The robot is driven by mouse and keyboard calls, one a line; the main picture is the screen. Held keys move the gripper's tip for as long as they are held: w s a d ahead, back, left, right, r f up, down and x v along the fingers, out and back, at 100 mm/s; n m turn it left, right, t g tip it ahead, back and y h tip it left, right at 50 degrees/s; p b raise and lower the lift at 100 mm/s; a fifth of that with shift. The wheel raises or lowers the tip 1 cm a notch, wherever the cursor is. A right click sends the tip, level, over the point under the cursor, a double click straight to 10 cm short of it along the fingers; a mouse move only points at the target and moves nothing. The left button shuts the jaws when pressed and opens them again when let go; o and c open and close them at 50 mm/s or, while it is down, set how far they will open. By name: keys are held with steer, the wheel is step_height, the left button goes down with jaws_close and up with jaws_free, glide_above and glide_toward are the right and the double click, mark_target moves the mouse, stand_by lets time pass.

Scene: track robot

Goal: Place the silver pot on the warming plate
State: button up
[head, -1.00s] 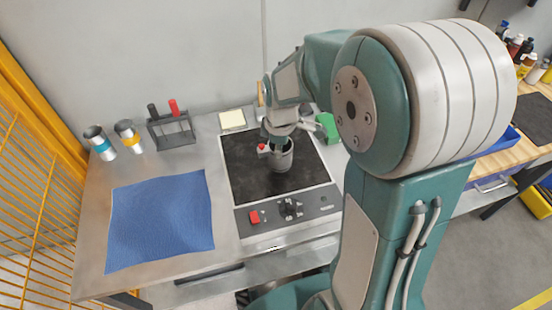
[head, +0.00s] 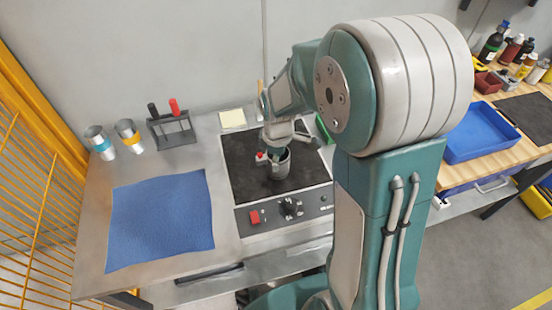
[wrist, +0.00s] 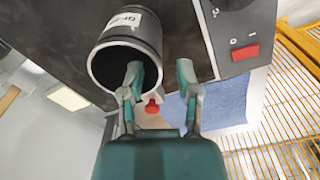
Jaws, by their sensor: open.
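The silver pot (head: 281,167) stands upright on the black warming plate (head: 247,187) in the head view. In the wrist view the pot (wrist: 135,32) shows its open mouth, a label on its side and a red part near the rim. My gripper (head: 274,153) is at the pot's rim. In the wrist view my gripper (wrist: 160,76) is open, with one finger in front of the pot's mouth and the other beside it, off the pot's side. I cannot tell whether either finger touches the pot. The warming plate (wrist: 185,22) also shows behind the pot.
A blue cloth (head: 160,220) lies left of the plate. Two cups (head: 100,142) and a rack (head: 172,130) stand at the back left. The plate's front panel has a red switch (head: 254,217) and a knob. A blue tray (head: 480,133) lies on the right bench.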

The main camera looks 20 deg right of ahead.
step_height(320, 180, up, 12)
steer(key=s+r+m+t, duration=0.2)
steer(key=s+r+m, duration=0.1)
steer(key=s+m, duration=0.3)
steer(key=s+d+r+m+t, duration=0.1)
steer(key=s+r+m+t, duration=0.2)
steer(key=s+m, duration=0.4)
steer(key=s+r, duration=0.1)
steer(key=s, duration=0.3)
steer(key=shift+s, duration=0.25)
steer(key=shift+d, duration=0.1)
stand_by(1.8)
